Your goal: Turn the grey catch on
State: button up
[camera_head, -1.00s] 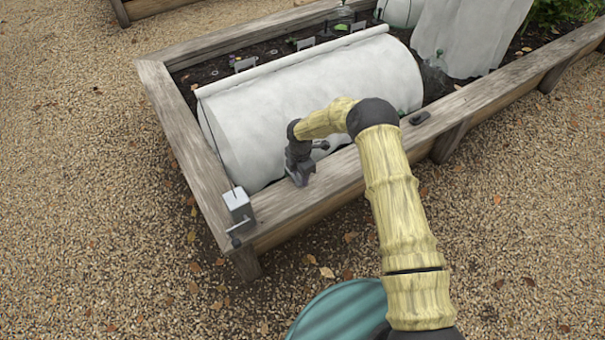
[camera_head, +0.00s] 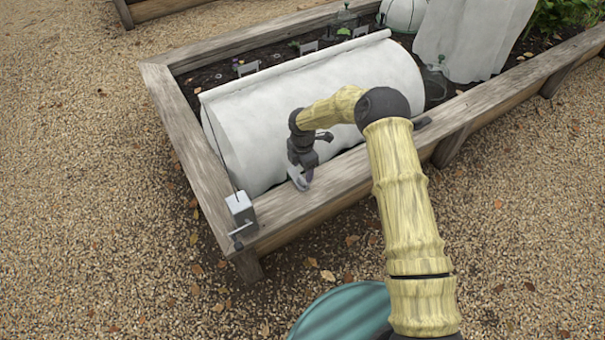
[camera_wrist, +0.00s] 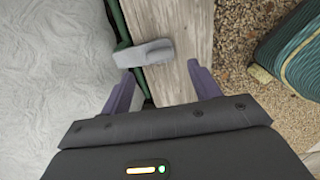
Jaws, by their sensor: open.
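The grey catch (camera_wrist: 145,54) lies on the top of the bed's wooden rail (camera_wrist: 176,85) in the wrist view, crossing its inner edge. In the head view the catch (camera_head: 299,180) shows as a small grey piece just under my gripper. My gripper (camera_wrist: 158,82) is open, its two purple-grey fingers spread on either side with the catch just ahead of the gap between them. It does not appear to hold anything. In the head view my gripper (camera_head: 301,168) points down at the front rail, and its fingertips are hard to make out there.
A white fabric cover (camera_head: 320,100) rolls over the bed behind my gripper. A grey box with a crank (camera_head: 241,212) sits on the rail's left corner. A dark fitting (camera_head: 422,122) lies further right on the rail. A green ribbed object (camera_wrist: 302,45) stands on the gravel.

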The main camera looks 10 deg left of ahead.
aim_at(303, 180)
notch_tip(303, 180, up, 11)
jog(key=p, duration=0.2)
jog(key=shift+r, duration=0.2)
jog(key=s+d+r+m+t, duration=0.1)
jog(key=s+d+r+m, duration=0.45)
jog(key=d, duration=0.25)
jog(key=s+d+r+m, duration=0.4)
jog(key=d+r+m, duration=0.2)
jog(key=d+m, duration=0.1)
jog(key=s+d+r+m+t, duration=0.1)
jog(key=s+d+r+m, duration=0.2)
jog(key=s+d+m, duration=0.35)
jog(key=s+d+r+m+t, duration=0.1)
jog(key=s+d+r+m, duration=0.1)
jog(key=s+d+m, duration=0.45)
notch_tip(303, 180, up, 26)
jog(key=s+a+m+p, duration=0.1)
jog(key=p, duration=2.5)
jog(key=shift+s+r, duration=0.25)
jog(key=shift+s, duration=0.05)
